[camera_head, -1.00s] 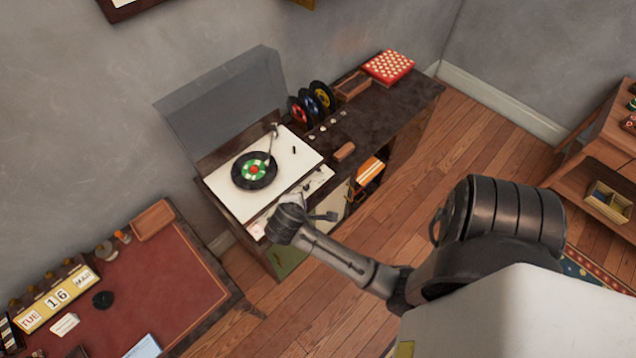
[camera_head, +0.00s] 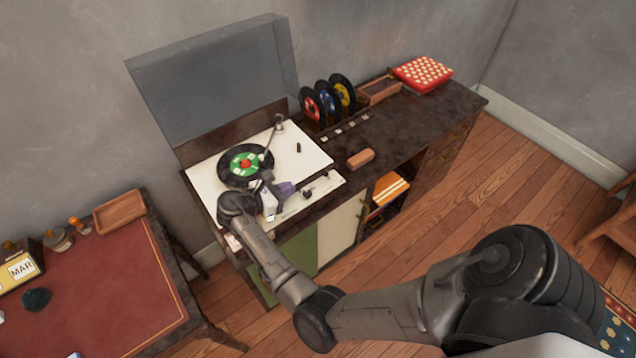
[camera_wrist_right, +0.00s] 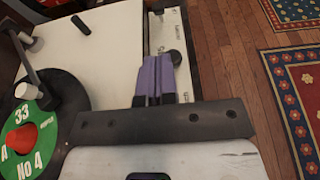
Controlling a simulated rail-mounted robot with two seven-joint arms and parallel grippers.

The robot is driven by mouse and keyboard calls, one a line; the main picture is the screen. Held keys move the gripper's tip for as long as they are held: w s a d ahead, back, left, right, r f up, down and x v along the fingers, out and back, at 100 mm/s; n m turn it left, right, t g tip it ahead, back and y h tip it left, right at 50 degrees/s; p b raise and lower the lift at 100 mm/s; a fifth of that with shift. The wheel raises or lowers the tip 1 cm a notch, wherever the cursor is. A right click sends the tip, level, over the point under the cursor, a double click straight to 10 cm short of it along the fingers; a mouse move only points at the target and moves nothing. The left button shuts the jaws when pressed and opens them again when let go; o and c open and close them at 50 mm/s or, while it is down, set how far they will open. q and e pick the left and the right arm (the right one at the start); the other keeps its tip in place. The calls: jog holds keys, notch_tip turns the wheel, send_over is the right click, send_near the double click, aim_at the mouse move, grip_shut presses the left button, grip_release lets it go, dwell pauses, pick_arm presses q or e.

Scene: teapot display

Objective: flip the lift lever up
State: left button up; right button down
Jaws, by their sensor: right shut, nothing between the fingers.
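The record player's white deck (camera_head: 313,153) holds a black record with a green label (camera_head: 236,174) and a tonearm (camera_head: 270,140). A small dark peg (camera_head: 298,147), possibly the lift lever, stands on the deck right of the tonearm; it also shows in the right wrist view (camera_wrist_right: 80,25). I cannot tell its position up or down. My right gripper (camera_head: 287,189), with purple fingers, is shut and empty over the deck's front edge, right of the record. In the wrist view its fingertips (camera_wrist_right: 154,62) are apart from the peg. My left gripper is not in view.
A dark knob (camera_head: 307,193) sits on the front control strip, close to my fingers. The raised grey lid (camera_head: 215,75) stands behind the deck. Upright records (camera_head: 328,98), a brown block (camera_head: 361,158) and a red dotted box (camera_head: 421,73) are on the cabinet.

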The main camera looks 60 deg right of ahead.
aim_at(328, 175)
dwell(0.3)
jog(key=shift+d, duration=0.1)
jog(key=b+x, duration=0.1)
jog(key=x, duration=0.8)
jog(key=shift+s+d+f+b, duration=0.15)
jog(key=shift+s+d+b, duration=0.15)
jog(key=shift+b, duration=0.1)
